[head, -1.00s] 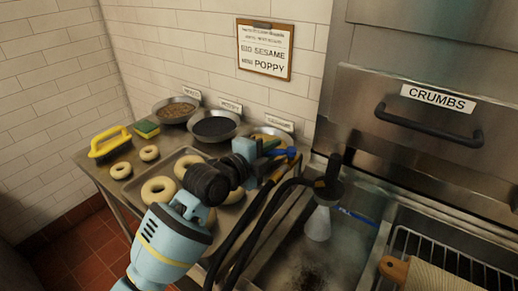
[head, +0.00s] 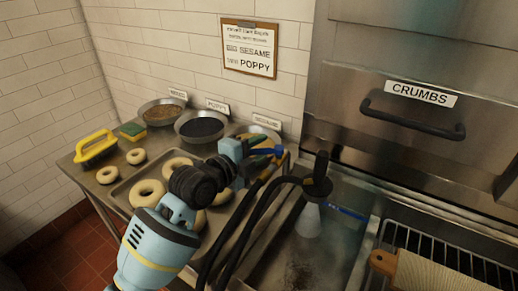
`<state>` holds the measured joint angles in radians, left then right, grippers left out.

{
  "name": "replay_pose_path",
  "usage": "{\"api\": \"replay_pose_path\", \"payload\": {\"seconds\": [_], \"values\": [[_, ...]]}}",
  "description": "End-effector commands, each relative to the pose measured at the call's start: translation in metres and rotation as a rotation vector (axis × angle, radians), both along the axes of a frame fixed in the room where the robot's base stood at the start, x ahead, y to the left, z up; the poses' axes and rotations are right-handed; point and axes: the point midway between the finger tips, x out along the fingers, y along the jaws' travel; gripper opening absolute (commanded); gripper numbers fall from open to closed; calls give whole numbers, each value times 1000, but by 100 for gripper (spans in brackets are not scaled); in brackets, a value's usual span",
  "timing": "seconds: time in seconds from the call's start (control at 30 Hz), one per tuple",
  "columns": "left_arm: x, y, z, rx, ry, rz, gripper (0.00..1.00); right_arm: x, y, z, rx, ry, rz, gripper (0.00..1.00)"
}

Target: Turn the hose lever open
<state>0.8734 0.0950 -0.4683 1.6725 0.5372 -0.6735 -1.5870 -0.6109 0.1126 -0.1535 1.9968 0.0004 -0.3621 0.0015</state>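My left gripper (head: 262,153) is over the right end of the counter, beside the black hoses (head: 247,215). Its fingers are small and dark here, and I cannot tell whether they are open or shut. A blue bar (head: 276,150), which looks like the hose lever, is right at the fingertips; whether they touch it is unclear. The black spray head (head: 317,182) with its pale cone (head: 308,220) hangs over the sink to the right. My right gripper is not in view.
A tray (head: 120,194) of bagels, bowls of toppings (head: 200,126), a yellow-handled tool (head: 96,147) and a sponge (head: 132,131) are on the counter. A second blue bar (head: 346,213) is in the sink. A wire rack (head: 440,262) is at right, below the CRUMBS drawer (head: 415,115).

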Motion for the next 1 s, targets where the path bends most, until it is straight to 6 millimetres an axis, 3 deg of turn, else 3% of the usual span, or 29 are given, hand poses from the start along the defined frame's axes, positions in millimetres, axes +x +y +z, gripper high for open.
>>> {"api": "replay_pose_path", "payload": {"seconds": [0.5, 1.0], "values": [[-50, 40, 8, 3, 0, 0, 37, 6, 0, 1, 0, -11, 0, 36], [-57, 46, 9, 0, 4, 1, 37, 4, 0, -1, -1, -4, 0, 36]]}}
